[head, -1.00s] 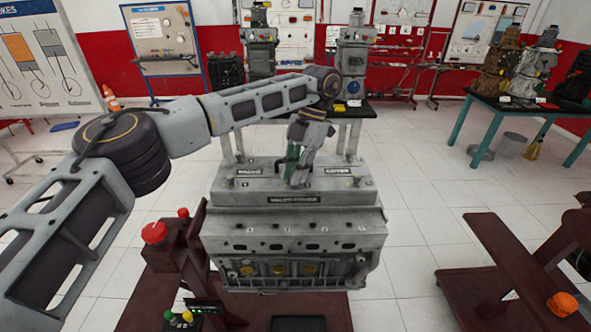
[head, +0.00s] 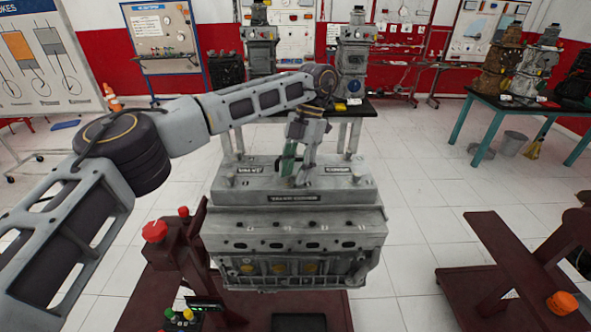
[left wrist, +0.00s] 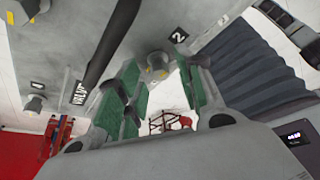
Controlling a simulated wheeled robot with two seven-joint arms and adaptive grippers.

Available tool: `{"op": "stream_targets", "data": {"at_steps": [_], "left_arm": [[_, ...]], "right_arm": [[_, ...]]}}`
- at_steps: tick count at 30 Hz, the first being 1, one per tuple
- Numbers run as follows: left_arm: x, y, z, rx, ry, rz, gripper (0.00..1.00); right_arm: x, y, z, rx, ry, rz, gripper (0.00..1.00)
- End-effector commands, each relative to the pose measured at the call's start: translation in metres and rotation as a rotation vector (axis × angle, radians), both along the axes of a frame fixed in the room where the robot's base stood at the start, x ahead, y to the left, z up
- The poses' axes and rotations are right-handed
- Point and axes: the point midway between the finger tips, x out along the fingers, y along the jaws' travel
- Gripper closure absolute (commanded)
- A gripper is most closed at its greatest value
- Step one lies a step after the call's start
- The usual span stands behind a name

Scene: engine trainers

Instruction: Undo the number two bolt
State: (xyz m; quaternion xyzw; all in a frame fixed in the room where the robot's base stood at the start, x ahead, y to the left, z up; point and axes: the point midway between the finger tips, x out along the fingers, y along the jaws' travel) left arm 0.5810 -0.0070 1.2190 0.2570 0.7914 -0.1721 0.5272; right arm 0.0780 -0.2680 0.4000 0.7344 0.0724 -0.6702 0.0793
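The grey engine cover (head: 240,184) sits on top of the engine block. My left gripper (head: 292,178) points down at the middle of the cover, with a green finger pad showing. In the left wrist view my left gripper (left wrist: 166,98) is open, its two green-padded fingers apart. The number two bolt (left wrist: 158,63), a grey head with a yellowish mark beside the "2" label (left wrist: 178,37), shows in line with the gap between them. I cannot tell whether the fingers touch it. In the head view the arm and fingers hide it. My right gripper is out of view.
The engine block (head: 295,238) hangs on a dark red stand (head: 180,255) with a red button (head: 154,231). Another bolt (left wrist: 33,103) shows on the cover. A dark red frame (head: 505,245) stands at right.

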Motion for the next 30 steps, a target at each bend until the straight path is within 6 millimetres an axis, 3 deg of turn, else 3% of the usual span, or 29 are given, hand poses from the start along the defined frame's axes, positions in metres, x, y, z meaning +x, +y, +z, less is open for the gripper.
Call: {"op": "stream_targets", "data": {"at_steps": [14,30], "left_arm": [[0.001,-0.001,0.004,0.001,0.002,-0.002,0.62],[0.014,-0.011,0.042,0.002,-0.001,0.000,0.62]], "right_arm": [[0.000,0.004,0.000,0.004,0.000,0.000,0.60],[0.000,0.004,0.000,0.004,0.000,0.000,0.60]]}}
